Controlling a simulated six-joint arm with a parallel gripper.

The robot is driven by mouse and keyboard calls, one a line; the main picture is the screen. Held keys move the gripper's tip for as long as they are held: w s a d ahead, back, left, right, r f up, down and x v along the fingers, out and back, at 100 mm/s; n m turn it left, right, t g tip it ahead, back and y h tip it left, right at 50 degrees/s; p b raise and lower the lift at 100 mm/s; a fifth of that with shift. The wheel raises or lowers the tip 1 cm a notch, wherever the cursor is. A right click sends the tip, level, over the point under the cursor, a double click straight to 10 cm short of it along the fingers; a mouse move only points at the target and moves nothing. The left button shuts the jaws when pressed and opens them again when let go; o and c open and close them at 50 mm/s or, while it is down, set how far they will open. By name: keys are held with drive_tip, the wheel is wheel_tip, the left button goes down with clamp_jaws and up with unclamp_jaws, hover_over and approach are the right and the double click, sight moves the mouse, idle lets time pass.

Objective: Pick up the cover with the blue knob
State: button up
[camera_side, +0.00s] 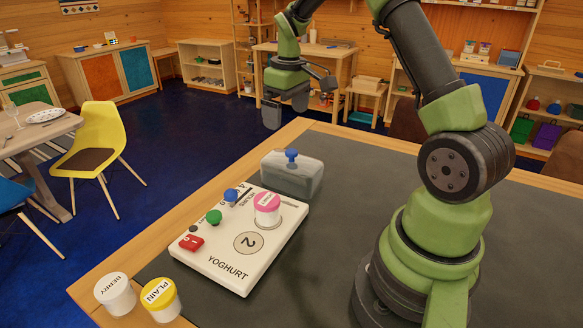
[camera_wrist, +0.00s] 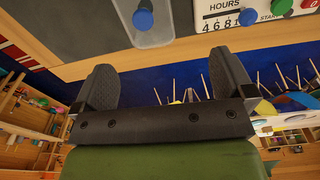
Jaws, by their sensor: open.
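The cover (camera_side: 292,178) is a clear grey, box-shaped lid with a blue knob (camera_side: 291,155) on top. It rests on the dark table mat at the far edge of the white yoghurt maker (camera_side: 238,238). In the wrist view the cover (camera_wrist: 157,34) shows at the top, with its blue knob (camera_wrist: 143,18). My gripper (camera_side: 285,110) is open and empty, above and beyond the cover, apart from it. In the wrist view its two fingers (camera_wrist: 162,88) are spread wide, and the cover lies ahead of them.
A jar with a pink lid (camera_side: 267,203) stands on the yoghurt maker, near a blue knob, a green knob and a red switch. A white jar (camera_side: 115,294) and a yellow-lidded jar (camera_side: 160,298) stand at the front corner. The mat right of the cover is clear.

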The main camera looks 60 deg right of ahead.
sight(291, 151)
drive_tip(key=d+f, duration=0.2)
drive_tip(key=f, duration=0.1)
drive_tip(key=shift+d+f+g, duration=0.1)
drive_tip(key=shift+f+g, duration=0.05)
drive_tip(key=shift+g, duration=0.25)
wheel_tip(291, 151, down, 5)
drive_tip(key=shift+d+r, duration=0.15)
drive_tip(key=shift+r, duration=0.05)
wheel_tip(291, 151, down, 6)
drive_tip(key=shift+w+r, duration=0.15)
drive_tip(key=shift+c, duration=0.2)
drive_tip(key=shift+d, duration=0.1)
drive_tip(key=c, duration=0.6)
